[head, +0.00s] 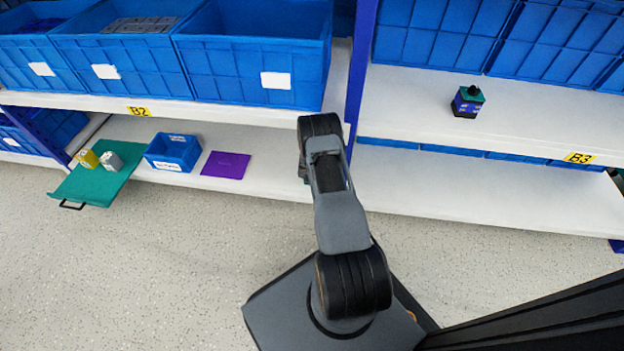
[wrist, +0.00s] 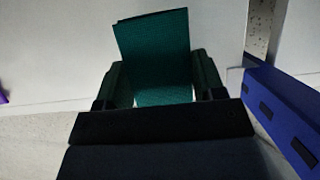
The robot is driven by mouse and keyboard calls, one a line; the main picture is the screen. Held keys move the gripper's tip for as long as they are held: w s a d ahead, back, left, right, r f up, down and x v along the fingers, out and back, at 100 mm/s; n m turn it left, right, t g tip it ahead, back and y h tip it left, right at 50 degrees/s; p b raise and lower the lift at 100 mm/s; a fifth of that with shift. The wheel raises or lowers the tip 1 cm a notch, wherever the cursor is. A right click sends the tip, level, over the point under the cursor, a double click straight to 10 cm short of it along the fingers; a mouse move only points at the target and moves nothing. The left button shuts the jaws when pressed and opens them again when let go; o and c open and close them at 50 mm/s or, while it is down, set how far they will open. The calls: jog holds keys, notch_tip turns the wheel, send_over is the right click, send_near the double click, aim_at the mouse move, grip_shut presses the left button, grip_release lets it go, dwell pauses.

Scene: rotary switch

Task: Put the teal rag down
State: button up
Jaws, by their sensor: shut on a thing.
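The teal rag (wrist: 155,50) shows in the wrist view as a dark teal sheet standing up between the fingers of my gripper (wrist: 160,85). My gripper is shut on it. The rag's upper part sticks out beyond the fingertips, over a pale shelf surface. I cannot tell whether its far edge touches the shelf. In the head view my arm reaches to the lower shelf near the blue post and hides most of the gripper and rag.
A purple mat (head: 226,165) and a small blue bin (head: 173,152) lie left of my arm on the lower shelf (head: 270,183). A teal tray (head: 97,186) with two small blocks juts out at far left. A blue post (wrist: 285,115) stands close on the right. The lower shelf right of my arm is clear.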

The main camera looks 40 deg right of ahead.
jog(key=shift+d+f, duration=0.1)
jog(key=shift+f, duration=0.05)
jog(key=shift+w+f, duration=0.1)
jog(key=shift+f, duration=0.15)
notch_tip(320, 180, down, 3)
jog(key=shift+r+b, duration=0.15)
jog(key=shift+b, duration=0.9)
jog(key=shift+f, duration=0.2)
jog(key=o, duration=1)
jog(key=shift+o, duration=0.2)
jog(key=shift+r, duration=0.15)
